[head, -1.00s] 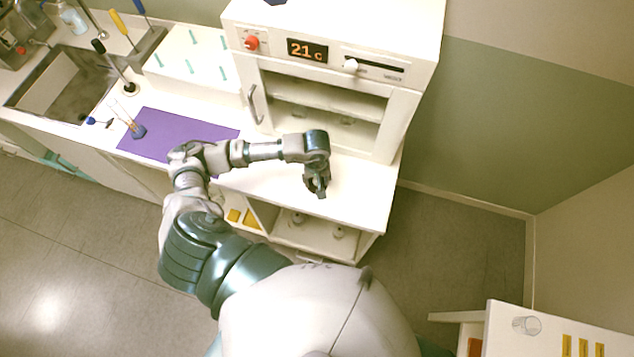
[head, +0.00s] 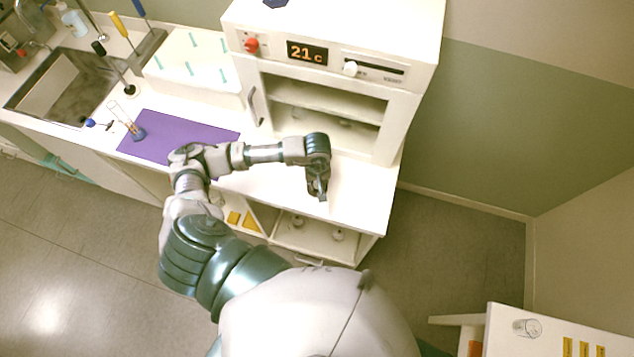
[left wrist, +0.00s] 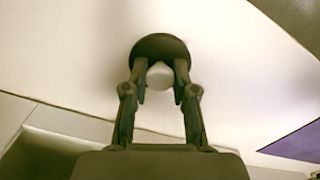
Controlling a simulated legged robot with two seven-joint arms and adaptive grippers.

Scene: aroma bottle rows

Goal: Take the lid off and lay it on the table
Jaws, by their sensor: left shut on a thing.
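My left gripper (head: 319,192) points down over the white counter in front of the oven-like cabinet. In the left wrist view my left gripper (left wrist: 161,90) has its two fingers closed on the sides of a small pale round knob (left wrist: 160,76). A dark round disc (left wrist: 160,43) shows behind the knob. I take these for the lid, but its underside is hidden, and I cannot tell whether it rests on anything. In the head view the gripper hides what it holds. My right gripper is not in view.
The white cabinet (head: 243,75) with a 21 C display stands behind the gripper. A purple mat (head: 190,136) with a blue-based glass item (head: 138,132) lies left. A sink (head: 62,84) is at far left. A clear glass (head: 527,327) is on a separate surface, lower right.

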